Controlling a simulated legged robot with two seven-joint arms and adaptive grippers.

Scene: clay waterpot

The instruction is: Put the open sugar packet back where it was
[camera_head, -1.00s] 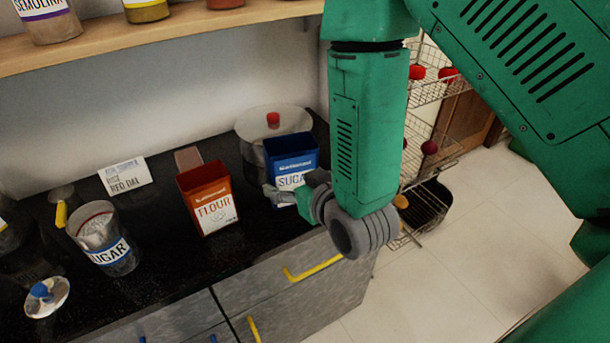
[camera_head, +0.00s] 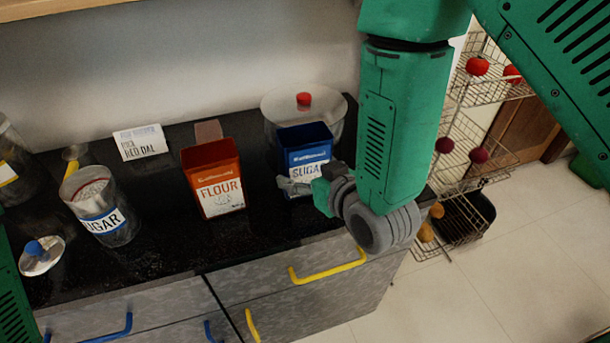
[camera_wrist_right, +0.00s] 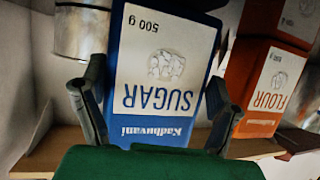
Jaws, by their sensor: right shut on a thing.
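The open blue sugar packet (camera_head: 306,157) stands upright at the right part of the black counter, in front of a lidded pot. My right gripper (camera_head: 297,187) is at its lower front, shut on it. In the right wrist view the packet (camera_wrist_right: 160,75) appears upside down, with one finger of my gripper (camera_wrist_right: 155,115) along each side. I cannot tell whether the packet's base touches the counter. My left gripper is out of view; only green parts of my left arm show at the left edge.
An open red flour packet (camera_head: 213,180) stands left of the sugar packet. The lidded pot (camera_head: 280,105) is close behind it. A sugar jar (camera_head: 107,222), its lid (camera_head: 41,256) and a paper note (camera_head: 141,142) are farther left. A wire rack (camera_head: 470,165) stands beyond the counter's right end.

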